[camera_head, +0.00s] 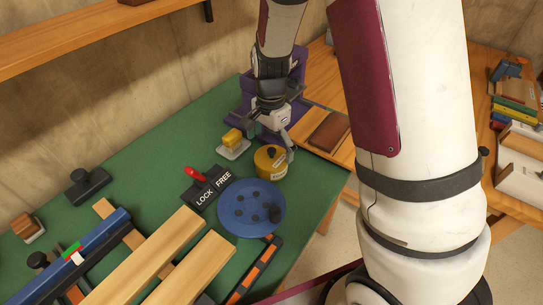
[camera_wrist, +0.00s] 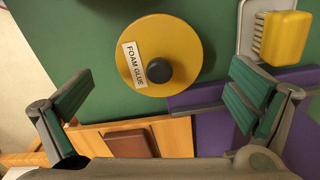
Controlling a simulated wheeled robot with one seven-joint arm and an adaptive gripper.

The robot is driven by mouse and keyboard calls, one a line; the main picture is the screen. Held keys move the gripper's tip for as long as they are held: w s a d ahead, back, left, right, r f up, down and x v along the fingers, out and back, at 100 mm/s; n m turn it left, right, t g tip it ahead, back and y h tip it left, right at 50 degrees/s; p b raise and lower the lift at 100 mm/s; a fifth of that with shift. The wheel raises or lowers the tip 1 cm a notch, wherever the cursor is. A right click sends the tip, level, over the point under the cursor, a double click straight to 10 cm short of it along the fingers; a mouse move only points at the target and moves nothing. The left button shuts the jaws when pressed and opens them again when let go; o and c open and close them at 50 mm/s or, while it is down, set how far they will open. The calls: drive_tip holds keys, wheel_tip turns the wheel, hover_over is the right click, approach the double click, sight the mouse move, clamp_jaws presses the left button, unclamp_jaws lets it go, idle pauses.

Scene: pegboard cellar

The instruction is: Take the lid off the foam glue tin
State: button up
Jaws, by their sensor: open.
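The foam glue tin (camera_head: 270,167) is a yellow round tin on the green bench top, near its right edge. The lid sits on the tin. My gripper (camera_head: 275,140) is just above and behind the tin in the head view. In the wrist view my gripper (camera_wrist: 155,92) is open and empty, its green-padded fingers wide apart with the knob between and beyond them. No finger touches the tin.
A yellow brush on a pale tray (camera_head: 234,143) stands left of the tin. A blue disc (camera_head: 251,208) lies in front, beside a LOCK/FREE panel with a red lever (camera_head: 196,175). A purple holder (camera_head: 245,100) stands behind. Wooden boards (camera_head: 150,258) lie front left.

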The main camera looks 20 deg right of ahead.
drive_tip(key=shift+f, duration=1.3)
drive_tip(key=shift+s, duration=0.1)
drive_tip(key=c, duration=1.4)
